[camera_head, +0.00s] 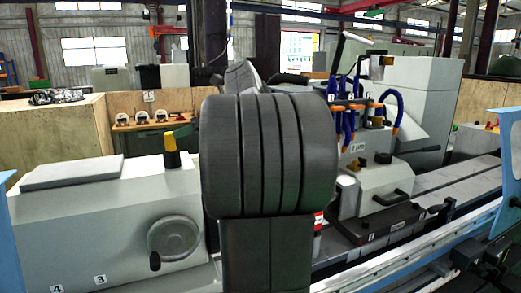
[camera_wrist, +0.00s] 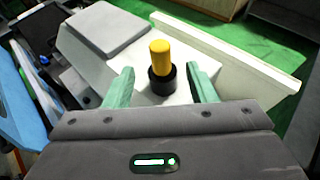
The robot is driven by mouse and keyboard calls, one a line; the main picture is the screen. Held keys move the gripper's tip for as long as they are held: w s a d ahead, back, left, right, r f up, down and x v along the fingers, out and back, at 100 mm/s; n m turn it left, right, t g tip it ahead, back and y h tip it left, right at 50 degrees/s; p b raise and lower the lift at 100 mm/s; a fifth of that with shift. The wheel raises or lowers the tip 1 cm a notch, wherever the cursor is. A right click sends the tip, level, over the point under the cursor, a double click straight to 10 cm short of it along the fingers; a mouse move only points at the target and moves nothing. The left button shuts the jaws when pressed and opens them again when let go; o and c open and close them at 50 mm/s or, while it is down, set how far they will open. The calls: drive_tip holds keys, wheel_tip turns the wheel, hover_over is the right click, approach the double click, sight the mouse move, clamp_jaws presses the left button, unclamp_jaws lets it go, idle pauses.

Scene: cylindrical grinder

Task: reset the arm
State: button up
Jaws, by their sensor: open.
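My gripper (camera_wrist: 163,90) shows in the wrist view with its two green fingers spread apart. A yellow knob on a black base (camera_wrist: 161,66) stands upright on the light-grey machine housing. In the picture it lies between the fingertips, and I see no finger touching it. The same yellow knob (camera_head: 171,150) shows in the head view, just left of my dark arm link. That arm link fills the middle of the head view and hides my gripper there, along with part of the grinder (camera_head: 80,215).
A grey flat pad (camera_wrist: 108,28) lies on the housing beside the knob. A handwheel (camera_head: 173,238) sits on the housing's front. Blue and orange hoses (camera_head: 391,110) and a workhead with a black handle (camera_head: 386,190) stand to the right. Light-blue panels edge the machine at both sides.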

sight(168, 139)
drive_tip(key=p+x, duration=0.1)
drive_tip(key=x, duration=0.8)
drive_tip(key=shift+w+a+f+p, duration=0.15)
drive_tip(key=shift+a+p, duration=0.15)
drive_tip(key=shift+a, duration=0.05)
drive_tip(key=shift+d+r, duration=0.1)
drive_tip(key=shift+r, duration=0.25)
drive_tip(key=shift+d+f, duration=0.25)
drive_tip(key=shift+d, duration=0.15)
drive_tip(key=b+v, duration=0.3)
drive_tip(key=v, duration=1)
drive_tip(key=p+x, duration=0.3)
drive_tip(key=x, duration=1.1)
drive_tip(key=shift+a+r, duration=0.15)
drive_tip(key=shift+a, duration=0.1)
drive_tip(key=r, duration=0.1)
drive_tip(key=r+p, duration=0.1)
drive_tip(key=r, duration=0.1)
drive_tip(key=r+p, duration=0.1)
drive_tip(key=r, duration=0.1)
drive_tip(key=shift+s+d+r, duration=0.2)
drive_tip(key=shift+s+d, duration=0.05)
drive_tip(key=shift+d, duration=0.05)
drive_tip(key=shift+f+b, duration=0.3)
drive_tip(key=shift+b, duration=0.05)
drive_tip(key=shift+w+a, duration=0.1)
